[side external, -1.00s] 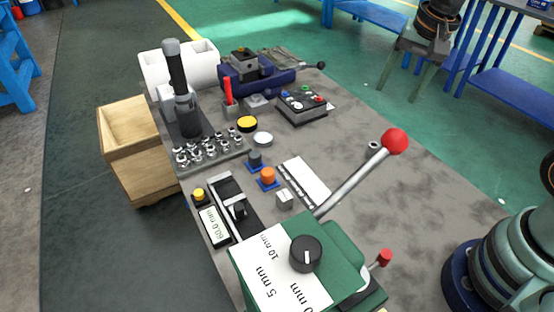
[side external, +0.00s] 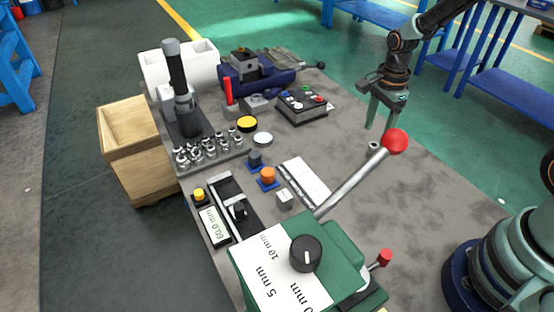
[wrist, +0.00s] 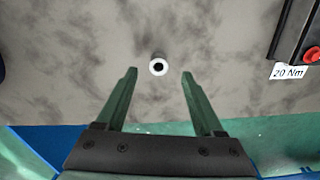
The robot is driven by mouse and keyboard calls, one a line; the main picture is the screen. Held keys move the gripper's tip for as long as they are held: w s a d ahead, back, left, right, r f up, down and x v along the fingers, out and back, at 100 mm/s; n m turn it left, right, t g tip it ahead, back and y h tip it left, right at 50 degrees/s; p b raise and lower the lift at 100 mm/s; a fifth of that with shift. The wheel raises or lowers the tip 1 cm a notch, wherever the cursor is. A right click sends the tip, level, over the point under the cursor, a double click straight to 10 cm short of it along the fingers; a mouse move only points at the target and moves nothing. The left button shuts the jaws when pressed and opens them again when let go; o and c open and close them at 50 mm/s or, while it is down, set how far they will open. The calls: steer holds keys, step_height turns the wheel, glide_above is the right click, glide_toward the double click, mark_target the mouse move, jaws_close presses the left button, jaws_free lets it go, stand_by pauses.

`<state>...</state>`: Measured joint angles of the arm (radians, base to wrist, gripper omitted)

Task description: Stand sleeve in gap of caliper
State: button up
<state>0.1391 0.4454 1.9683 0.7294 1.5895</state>
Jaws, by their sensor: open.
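The sleeve (side external: 373,146) is a small grey ring-ended cylinder standing upright on the grey table, right of the middle. In the wrist view the sleeve (wrist: 158,67) shows its pale rim and dark bore, centred between the fingertips in the picture. My gripper (side external: 378,127) is open and empty, pointing down just above the sleeve; its fingers (wrist: 158,73) also show in the wrist view. The caliper (side external: 226,191) seems to be the black and grey slide device at the table's left edge, beside a display (side external: 214,226) reading 60.0 mm. Its gap is hard to make out.
Orange and blue pieces (side external: 268,177) and a white plate (side external: 304,182) lie left of the lever. A black button box (side external: 302,107) stands behind.

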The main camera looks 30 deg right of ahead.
mark_target(374, 144)
steer(key=shift+s+f, duration=0.1)
steer(key=shift+f, duration=2.85)
steer(key=shift+c, duration=0.3)
jaws_close()
